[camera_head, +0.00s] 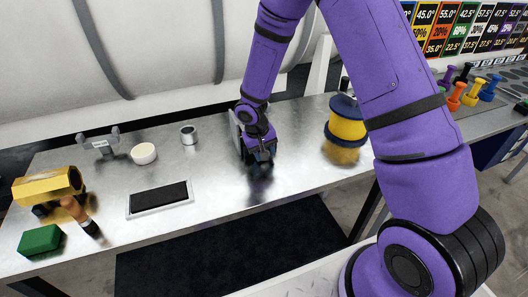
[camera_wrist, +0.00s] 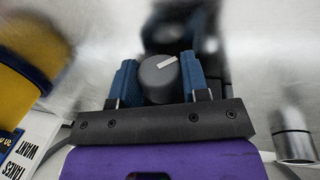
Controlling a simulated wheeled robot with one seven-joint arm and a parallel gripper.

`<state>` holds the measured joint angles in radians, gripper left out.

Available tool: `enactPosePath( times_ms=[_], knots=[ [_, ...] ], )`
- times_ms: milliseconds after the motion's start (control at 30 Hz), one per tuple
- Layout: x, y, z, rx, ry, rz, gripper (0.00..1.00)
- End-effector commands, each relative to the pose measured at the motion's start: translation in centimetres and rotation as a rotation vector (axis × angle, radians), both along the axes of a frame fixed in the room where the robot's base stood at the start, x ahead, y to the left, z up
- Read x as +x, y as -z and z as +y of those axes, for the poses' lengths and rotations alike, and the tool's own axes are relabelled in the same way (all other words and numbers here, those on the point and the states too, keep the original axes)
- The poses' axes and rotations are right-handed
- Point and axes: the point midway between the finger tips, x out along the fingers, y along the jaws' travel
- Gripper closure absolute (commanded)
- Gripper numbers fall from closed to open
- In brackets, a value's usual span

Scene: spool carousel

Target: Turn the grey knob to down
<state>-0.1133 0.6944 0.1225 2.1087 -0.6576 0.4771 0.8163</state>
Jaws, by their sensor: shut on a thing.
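The grey knob (camera_wrist: 158,84) is round and dark grey, with a white mark near its upper edge in the wrist view. The mark slants slightly, its right end higher. My gripper (camera_wrist: 158,66) has one blue finger on each side of the knob and is shut on it. In the head view my gripper (camera_head: 262,152) is low over the metal table, in front of a light grey panel (camera_head: 237,133). The knob is hidden there by my gripper and wrist.
A yellow spool with dark blue rims (camera_head: 346,127) stands right of my gripper. A metal cup (camera_head: 189,136), a white bowl (camera_head: 143,155) and a black pad in a light frame (camera_head: 160,197) are to the left. The metal table (camera_head: 215,180) is clear just left of my gripper.

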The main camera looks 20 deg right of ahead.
Motion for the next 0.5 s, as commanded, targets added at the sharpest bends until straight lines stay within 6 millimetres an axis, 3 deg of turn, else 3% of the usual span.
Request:
enactPosePath(
  times_ms=[500],
  knots=[
    [-0.16, 0.05, 0.04, -0.068, 0.001, 0.002, 0.82]
  ],
)
